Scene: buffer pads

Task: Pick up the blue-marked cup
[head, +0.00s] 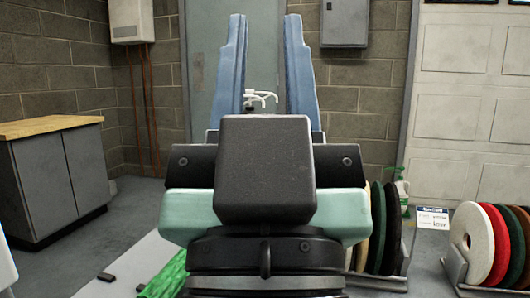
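No blue-marked cup can be made out in the head view. My gripper (265,22) fills the middle of the picture, with its two tall light-blue fingers pointing up and away from me. The fingers stand wide apart, with nothing held between their tips. My dark gripper body and arm hide much of the middle of the scene.
Floor pads stand in racks at right, including a red pad (497,244). A spray bottle (402,187) and price sign (433,217) are nearby. A wood-topped cabinet (50,126) stands left. Green material (165,280) lies low.

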